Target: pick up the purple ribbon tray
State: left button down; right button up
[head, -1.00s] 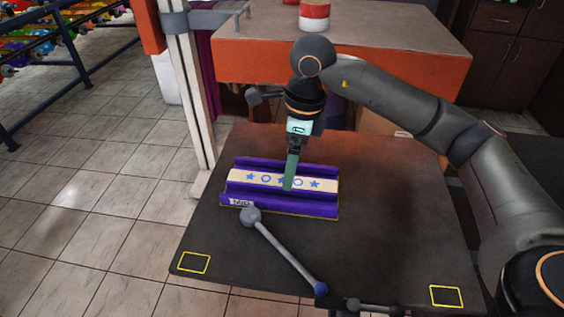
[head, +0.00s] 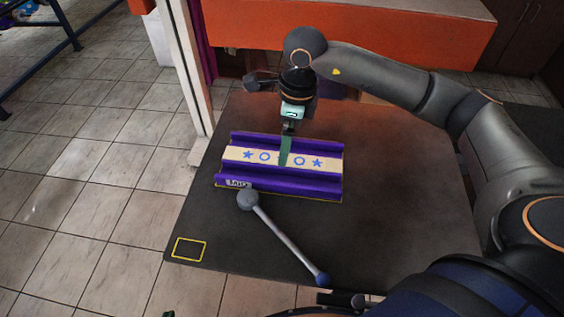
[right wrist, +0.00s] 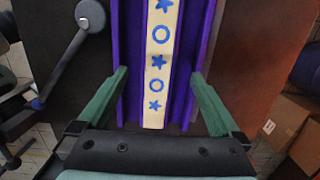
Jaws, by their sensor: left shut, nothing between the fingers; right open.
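The purple ribbon tray (head: 330,186) lies on the dark table, with a cream ribbon (head: 240,155) of blue stars and circles along its middle. It also shows in the right wrist view (right wrist: 130,75). My right gripper (head: 284,164), on the arm from the right, points down over the tray's middle. In the right wrist view its green fingers (right wrist: 157,75) are open and wide apart, one on each side of the tray, with nothing gripped. Of my left gripper only a small green tip (head: 168,314) shows at the bottom edge of the head view; it is shut and empty.
A grey lever with a ball end (head: 248,199) stands close to the tray's near side. The dark table (head: 400,190) is bare right of the tray. An orange-sided counter (head: 350,38) stands behind, and a pale post (head: 186,60) at the left.

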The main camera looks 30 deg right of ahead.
jog(key=f, duration=0.5)
jog(key=shift+w+a+f, duration=0.15)
jog(key=shift+a, duration=0.25)
grip_shut()
dwell(0.4)
